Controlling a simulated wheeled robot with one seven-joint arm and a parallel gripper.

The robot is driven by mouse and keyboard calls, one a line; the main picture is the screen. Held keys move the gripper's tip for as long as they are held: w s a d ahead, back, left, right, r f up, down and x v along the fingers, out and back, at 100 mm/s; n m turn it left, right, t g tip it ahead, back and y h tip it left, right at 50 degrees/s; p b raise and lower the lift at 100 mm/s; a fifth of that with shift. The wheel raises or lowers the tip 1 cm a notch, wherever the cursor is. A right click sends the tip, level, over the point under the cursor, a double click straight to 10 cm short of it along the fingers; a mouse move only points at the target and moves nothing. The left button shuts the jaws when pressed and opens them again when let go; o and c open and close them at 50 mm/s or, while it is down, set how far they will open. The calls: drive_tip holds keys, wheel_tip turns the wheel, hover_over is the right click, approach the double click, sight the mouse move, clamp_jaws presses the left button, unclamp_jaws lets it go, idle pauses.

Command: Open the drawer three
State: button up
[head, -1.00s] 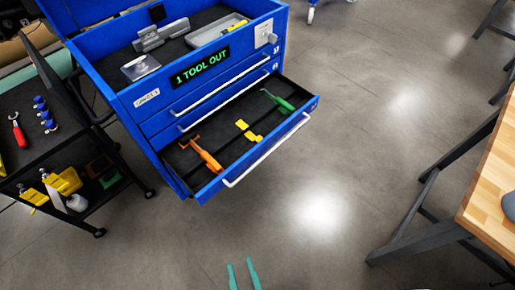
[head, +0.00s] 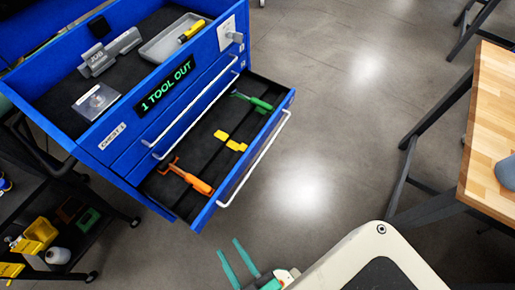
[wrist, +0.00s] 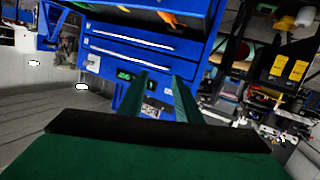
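A blue tool chest (head: 96,140) stands at upper left in the head view, with a lit sign reading "1 TOOL OUT". Its lowest visible drawer (head: 207,214), third handle down, is pulled out. It holds an orange tool (head: 192,178), a yellow piece (head: 230,141) and a green tool (head: 253,101). The two drawers above are shut. My gripper (head: 239,262) is below the open drawer in the picture, apart from its pale handle (head: 255,160). Its teal fingers are apart with nothing between them. The wrist view shows both fingers (wrist: 160,97) before blue drawer fronts (wrist: 128,45) with pale handles.
A black cart (head: 70,215) with yellow bins stands left of the chest. A wooden-topped table (head: 490,130) with dark legs is at the right. Bare floor (head: 330,120) lies between the chest and the table. The chest's top tray holds several items.

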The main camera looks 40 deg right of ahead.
drive_tip(key=w+d+f+n+t+h, duration=0.1)
drive_tip(key=w+d+f+n+h, duration=0.1)
drive_tip(key=w+d+f+n, duration=0.25)
drive_tip(key=w+d+f+n+t+h, duration=0.1)
drive_tip(key=w+d+f, duration=0.2)
drive_tip(key=d+f, duration=0.4)
drive_tip(key=n+h, duration=0.4)
drive_tip(key=n, duration=0.1)
approach(262, 154)
drive_tip(key=f, duration=0.1)
drive_tip(key=x, duration=1)
drive_tip(key=shift+d+r, duration=0.1)
drive_tip(key=shift+c, duration=0.7)
clamp_jaws()
drive_tip(key=shift+w, duration=0.1)
